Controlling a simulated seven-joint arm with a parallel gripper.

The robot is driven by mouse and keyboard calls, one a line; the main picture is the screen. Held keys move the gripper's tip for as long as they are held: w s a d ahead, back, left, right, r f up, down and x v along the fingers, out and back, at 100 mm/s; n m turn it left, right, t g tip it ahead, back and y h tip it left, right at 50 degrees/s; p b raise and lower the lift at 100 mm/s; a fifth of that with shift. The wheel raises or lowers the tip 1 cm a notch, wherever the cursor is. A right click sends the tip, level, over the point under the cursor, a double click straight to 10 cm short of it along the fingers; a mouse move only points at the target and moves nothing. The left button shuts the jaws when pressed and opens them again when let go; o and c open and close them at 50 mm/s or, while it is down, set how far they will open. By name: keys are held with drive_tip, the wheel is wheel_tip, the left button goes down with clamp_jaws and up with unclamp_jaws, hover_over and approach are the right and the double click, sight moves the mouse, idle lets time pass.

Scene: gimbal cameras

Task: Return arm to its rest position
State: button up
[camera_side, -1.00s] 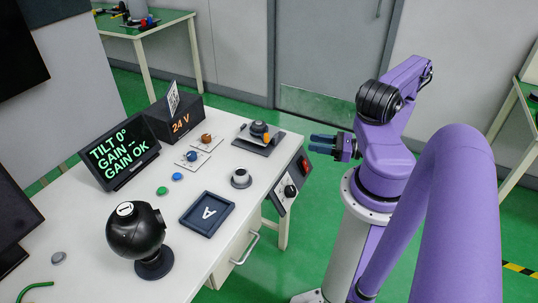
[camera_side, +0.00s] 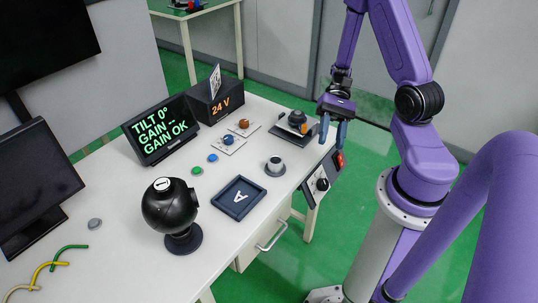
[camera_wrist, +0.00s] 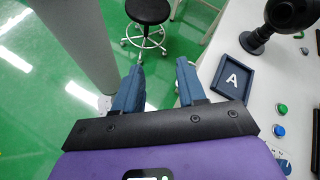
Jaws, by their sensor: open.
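My gripper (camera_side: 331,134) hangs with its blue fingers pointing down, just off the right edge of the white desk, near the control box. Its fingers are apart with nothing between them, and it also shows open in the wrist view (camera_wrist: 160,75) over green floor. My purple arm is raised and bent above its grey column. A black ball-shaped gimbal camera (camera_side: 170,207) stands on the desk, clear of my gripper. The display (camera_side: 160,130) reads TILT 0°, GAIN --, GAIN OK.
A stool (camera_wrist: 148,12) stands on the floor.

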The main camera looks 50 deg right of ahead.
drive_tip(key=s+a+r+n+t+h, duration=0.2)
drive_tip(key=a+r+n+h, duration=0.3)
drive_tip(key=n, duration=0.6)
drive_tip(key=s+a+r+n+t+h, duration=0.2)
drive_tip(key=s+a+r+n+h, duration=0.3)
drive_tip(key=a+n, duration=0.3)
drive_tip(key=shift+s+a+r+n+t+h, duration=0.2)
drive_tip(key=shift+a+r+n+t+h, duration=0.3)
drive_tip(key=shift+n, duration=0.9)
drive_tip(key=shift+d+r, duration=0.1)
drive_tip(key=shift+d, duration=0.05)
